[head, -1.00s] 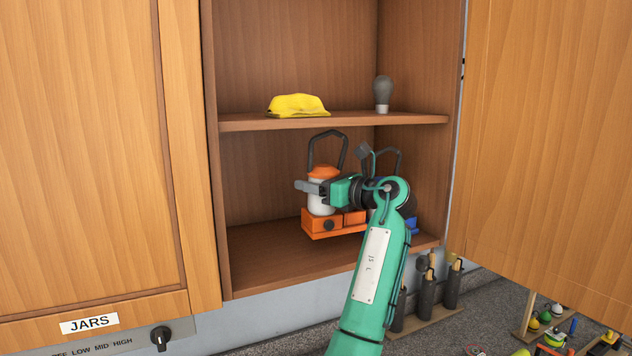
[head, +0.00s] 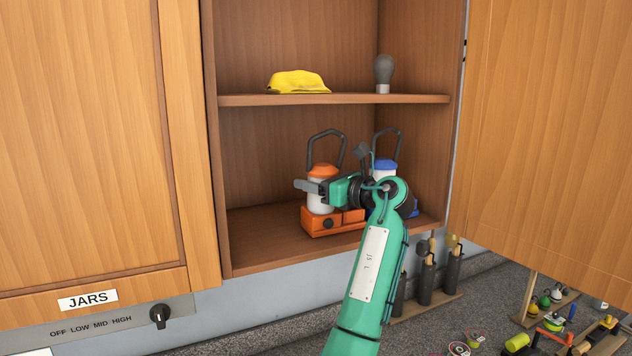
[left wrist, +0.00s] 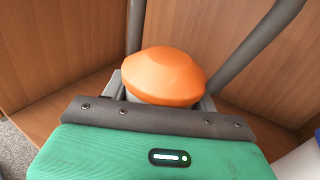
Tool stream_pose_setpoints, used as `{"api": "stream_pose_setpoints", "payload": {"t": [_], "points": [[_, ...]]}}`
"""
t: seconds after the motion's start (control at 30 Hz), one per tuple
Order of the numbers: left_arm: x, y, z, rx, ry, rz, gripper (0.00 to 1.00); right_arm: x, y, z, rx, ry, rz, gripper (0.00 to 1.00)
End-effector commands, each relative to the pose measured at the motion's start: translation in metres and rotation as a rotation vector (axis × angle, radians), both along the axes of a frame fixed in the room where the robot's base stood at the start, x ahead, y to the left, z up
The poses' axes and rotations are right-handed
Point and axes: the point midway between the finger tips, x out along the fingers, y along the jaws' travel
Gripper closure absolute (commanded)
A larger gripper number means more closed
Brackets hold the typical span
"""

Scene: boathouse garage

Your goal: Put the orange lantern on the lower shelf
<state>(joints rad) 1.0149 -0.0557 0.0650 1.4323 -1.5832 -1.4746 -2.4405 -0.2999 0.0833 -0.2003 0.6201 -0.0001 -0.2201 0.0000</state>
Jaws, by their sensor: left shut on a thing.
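The orange lantern (head: 322,222) is upright inside the open cupboard, at the lower shelf (head: 262,240). It has an orange base and cap, a pale body and a dark raised handle. My left gripper (head: 312,187) is shut on its pale body just below the cap. The base is at or very close to the shelf board; I cannot tell if it touches. In the left wrist view the orange cap (left wrist: 165,75) shows beyond the gripper, and the fingers hide the body. My right gripper is not in view.
A blue lantern (head: 385,165) stands right of the orange one, partly behind my arm. A yellow cap (head: 298,82) and a grey bulb-shaped thing (head: 383,72) are on the upper shelf (head: 340,99). The open door (head: 550,130) is at right. The lower shelf's left part is clear.

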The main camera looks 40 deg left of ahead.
Motion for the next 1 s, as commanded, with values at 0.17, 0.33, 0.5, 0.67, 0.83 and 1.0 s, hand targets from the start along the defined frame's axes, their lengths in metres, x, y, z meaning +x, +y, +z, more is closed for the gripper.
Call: {"api": "stream_pose_setpoints", "payload": {"t": [0.17, 0.33, 0.5, 0.67, 0.83, 1.0], "points": [[0.001, 0.000, -0.003, -0.001, 0.008, 0.000, 0.16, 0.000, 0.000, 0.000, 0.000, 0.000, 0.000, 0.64], [0.001, 0.000, -0.003, -0.002, 0.007, 0.000, 0.16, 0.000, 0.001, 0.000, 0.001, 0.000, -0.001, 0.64], [0.001, -0.005, -0.005, -0.003, 0.007, -0.001, 0.16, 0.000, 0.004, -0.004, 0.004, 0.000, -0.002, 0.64], [0.000, -0.027, -0.008, -0.002, 0.007, -0.003, 0.16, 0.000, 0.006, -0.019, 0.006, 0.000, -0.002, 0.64], [-0.002, -0.067, -0.009, -0.003, 0.006, -0.004, 0.16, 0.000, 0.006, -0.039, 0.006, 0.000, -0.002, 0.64], [-0.005, -0.103, -0.008, -0.002, 0.007, -0.002, 0.16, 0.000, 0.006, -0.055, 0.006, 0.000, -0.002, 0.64]]}}
